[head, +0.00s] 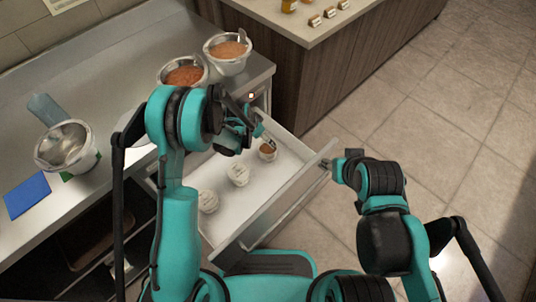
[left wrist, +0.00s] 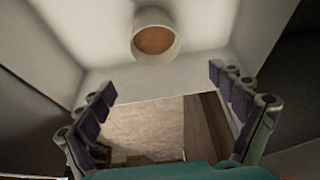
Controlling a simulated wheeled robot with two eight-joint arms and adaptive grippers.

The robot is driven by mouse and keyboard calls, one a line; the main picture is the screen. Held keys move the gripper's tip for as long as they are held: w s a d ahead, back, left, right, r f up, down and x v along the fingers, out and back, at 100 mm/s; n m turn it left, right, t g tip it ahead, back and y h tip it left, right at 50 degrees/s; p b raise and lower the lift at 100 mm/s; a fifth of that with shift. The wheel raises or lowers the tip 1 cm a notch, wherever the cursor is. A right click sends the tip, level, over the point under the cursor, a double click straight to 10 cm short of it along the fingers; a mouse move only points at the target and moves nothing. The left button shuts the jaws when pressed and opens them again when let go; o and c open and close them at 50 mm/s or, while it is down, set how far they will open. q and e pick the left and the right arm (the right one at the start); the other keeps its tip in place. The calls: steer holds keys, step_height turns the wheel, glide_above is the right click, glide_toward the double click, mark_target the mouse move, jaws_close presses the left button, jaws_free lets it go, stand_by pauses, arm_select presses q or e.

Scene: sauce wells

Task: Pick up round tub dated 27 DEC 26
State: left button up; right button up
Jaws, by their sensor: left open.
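Three small round tubs sit in the open drawer (head: 225,217). Two have white tops, a near one (head: 208,201) and a middle one (head: 238,174). The far tub (head: 267,151) shows an orange-brown top. A white round tub with an orange-brown top also shows in the left wrist view (left wrist: 155,40), beyond the fingertips. No date is readable on any tub. My left gripper (left wrist: 162,81) is open and empty, above the drawer's far part in the head view (head: 244,132). My right gripper (head: 335,168) is at the drawer's front panel; its fingers are too small to judge.
Two bowls of sauce, one red-orange (head: 185,76) and one pale orange (head: 228,49), stand on the counter. A metal bowl (head: 64,147) and a blue card (head: 27,196) lie at left. A wooden cabinet (head: 335,75) stands behind the drawer. Floor at right is clear.

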arm_select(q)
steer(key=b, duration=0.1)
glide_toward(268, 147)
steer(key=s+d, duration=0.2)
steer(key=shift+m, duration=0.3)
steer(key=b+x, duration=0.3)
steer(key=x, duration=0.1)
steer(key=shift+w+a+f, duration=0.1)
steer(key=shift+a, duration=0.15)
steer(key=shift+c, duration=1.2)
steer(key=c, duration=1.3)
